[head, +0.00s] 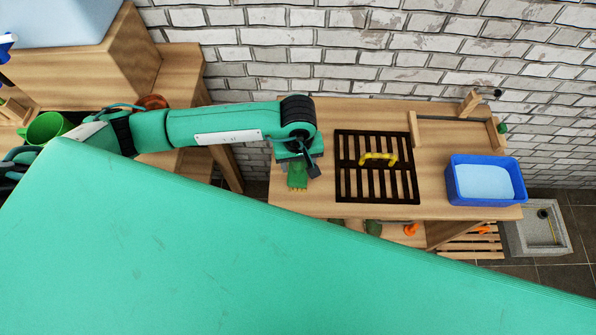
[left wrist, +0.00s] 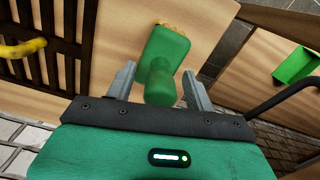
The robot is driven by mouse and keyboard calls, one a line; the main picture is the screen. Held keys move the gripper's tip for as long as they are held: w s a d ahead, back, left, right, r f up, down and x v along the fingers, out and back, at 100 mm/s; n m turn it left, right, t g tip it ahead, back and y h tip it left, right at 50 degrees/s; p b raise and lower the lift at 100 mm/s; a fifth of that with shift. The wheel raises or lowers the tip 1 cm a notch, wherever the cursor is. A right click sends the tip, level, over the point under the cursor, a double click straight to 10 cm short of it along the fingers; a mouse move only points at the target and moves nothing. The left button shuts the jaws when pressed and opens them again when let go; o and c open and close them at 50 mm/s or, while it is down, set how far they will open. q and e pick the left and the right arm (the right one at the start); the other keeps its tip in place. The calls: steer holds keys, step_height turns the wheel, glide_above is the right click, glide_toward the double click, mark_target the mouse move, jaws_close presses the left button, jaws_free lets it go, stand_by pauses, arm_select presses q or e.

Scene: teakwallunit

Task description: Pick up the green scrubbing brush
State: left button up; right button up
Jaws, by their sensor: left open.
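The green scrubbing brush (head: 297,176) lies on the wooden bench top near its left end, partly hidden under my left gripper (head: 302,160) in the head view. In the left wrist view the brush (left wrist: 165,62) has a block head with yellowish bristles at its far edge and a rounded green handle. My left gripper (left wrist: 160,88) is open, with one finger on each side of the handle. I cannot tell whether the fingers touch it. My right gripper is not in view.
A dark slatted rack (head: 345,180) with a yellow handle (head: 378,158) lies right of the brush. A blue tub (head: 484,200) stands at the bench's right end. A brick wall (head: 400,60) runs behind. A green mug (head: 46,128) is at the far left.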

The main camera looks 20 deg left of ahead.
arm_select(q)
steer(key=shift+r, duration=0.1)
jaws_close()
steer(key=shift+r, duration=0.1)
steer(key=shift+r, duration=0.25)
step_height(320, 180, up, 19)
steer(key=p, duration=0.8)
steer(key=shift+r, duration=0.15)
